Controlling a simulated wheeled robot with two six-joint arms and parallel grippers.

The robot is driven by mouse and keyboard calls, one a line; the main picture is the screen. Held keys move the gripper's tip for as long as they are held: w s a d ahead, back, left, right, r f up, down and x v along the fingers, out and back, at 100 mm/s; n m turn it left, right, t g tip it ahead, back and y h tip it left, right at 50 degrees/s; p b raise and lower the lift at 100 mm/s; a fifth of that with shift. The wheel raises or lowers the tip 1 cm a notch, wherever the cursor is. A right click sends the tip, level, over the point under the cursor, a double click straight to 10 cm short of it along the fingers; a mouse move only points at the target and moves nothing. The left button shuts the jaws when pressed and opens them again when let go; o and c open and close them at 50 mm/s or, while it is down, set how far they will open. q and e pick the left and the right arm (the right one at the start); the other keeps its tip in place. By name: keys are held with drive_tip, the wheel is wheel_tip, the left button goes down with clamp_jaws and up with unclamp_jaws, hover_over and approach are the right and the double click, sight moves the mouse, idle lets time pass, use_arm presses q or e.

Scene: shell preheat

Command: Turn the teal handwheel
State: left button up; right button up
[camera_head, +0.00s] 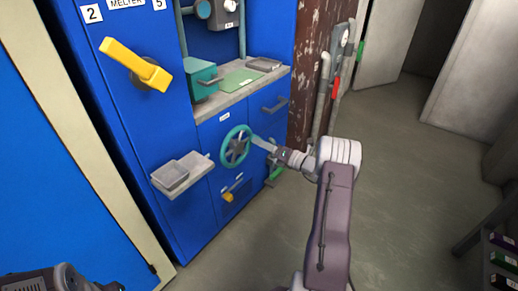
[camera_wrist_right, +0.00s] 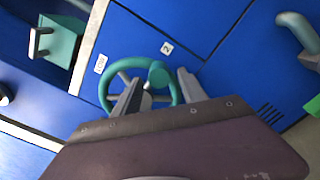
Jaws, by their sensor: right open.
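The teal handwheel (camera_head: 235,147) is mounted upright on the blue cabinet front, below the grey counter. It shows a ring with spokes and a round teal knob on its rim in the right wrist view (camera_wrist_right: 159,77). My right gripper (camera_head: 257,141) is at the wheel's right side in the head view. In the right wrist view its two fingers (camera_wrist_right: 158,88) are spread, one on each side of the knob, with nothing visibly clamped. I cannot tell whether a finger touches the wheel. My left gripper is not clearly seen; only a dark part of mine shows at bottom left.
A yellow lever (camera_head: 137,65) sticks out at upper left. A small shelf with a grey box (camera_head: 172,176) juts out left of the wheel. A yellow-handled valve (camera_head: 229,196) is below it. Pipes with a red handle (camera_head: 336,88) stand right.

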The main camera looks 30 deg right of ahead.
drive_tip(key=shift+x, duration=1)
clamp_jaws()
idle(0.7)
